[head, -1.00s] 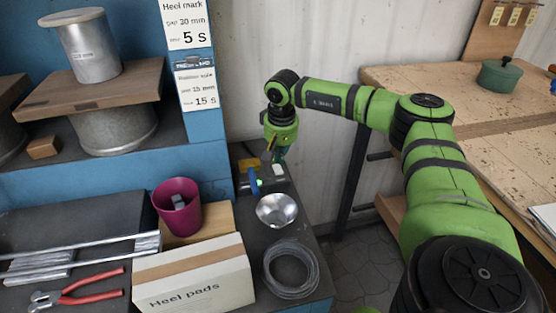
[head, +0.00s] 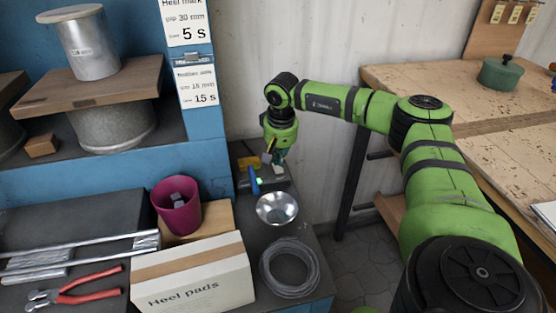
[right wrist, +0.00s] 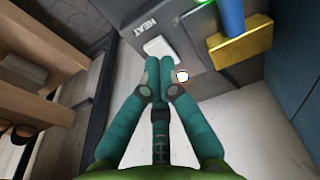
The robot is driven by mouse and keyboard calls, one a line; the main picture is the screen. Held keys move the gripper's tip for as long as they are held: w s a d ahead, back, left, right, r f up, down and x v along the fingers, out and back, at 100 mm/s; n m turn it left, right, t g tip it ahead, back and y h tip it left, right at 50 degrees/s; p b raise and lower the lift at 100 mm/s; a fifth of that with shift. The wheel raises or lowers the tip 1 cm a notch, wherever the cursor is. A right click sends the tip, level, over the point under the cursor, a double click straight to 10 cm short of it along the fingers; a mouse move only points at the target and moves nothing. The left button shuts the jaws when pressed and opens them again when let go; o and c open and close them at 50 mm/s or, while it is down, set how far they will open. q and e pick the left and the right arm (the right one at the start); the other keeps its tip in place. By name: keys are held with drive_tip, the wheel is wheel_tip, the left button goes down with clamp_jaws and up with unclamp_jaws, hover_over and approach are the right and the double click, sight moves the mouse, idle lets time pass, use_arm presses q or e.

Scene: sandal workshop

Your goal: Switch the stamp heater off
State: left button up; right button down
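The stamp heater (head: 272,186) is a dark grey box on the bench beside the wall. In the right wrist view the heater (right wrist: 190,30) carries the word HEAT, a white rocker switch (right wrist: 160,47) and a lit green lamp (right wrist: 214,12). The lamp also glows in the head view (head: 259,182). A blue-handled stamp (right wrist: 233,14) with a brass-coloured block (right wrist: 240,50) is at the heater. My right gripper (right wrist: 159,64) has its fingertips together, with nothing seen between them, right at the switch's near edge; contact cannot be told. In the head view the right gripper (head: 279,157) points down over the heater. My left gripper is out of view.
A metal bowl (head: 277,208), a wire coil (head: 290,267), a magenta cup (head: 177,205) and a Heel pads box (head: 195,275) stand in front and left of the heater. The corrugated wall (head: 310,50) is close behind. A wooden table (head: 430,75) is at right.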

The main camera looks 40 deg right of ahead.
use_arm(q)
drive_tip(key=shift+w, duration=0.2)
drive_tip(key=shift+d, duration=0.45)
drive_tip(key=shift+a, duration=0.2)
use_arm(e)
drive_tip(key=shift+f, duration=0.1)
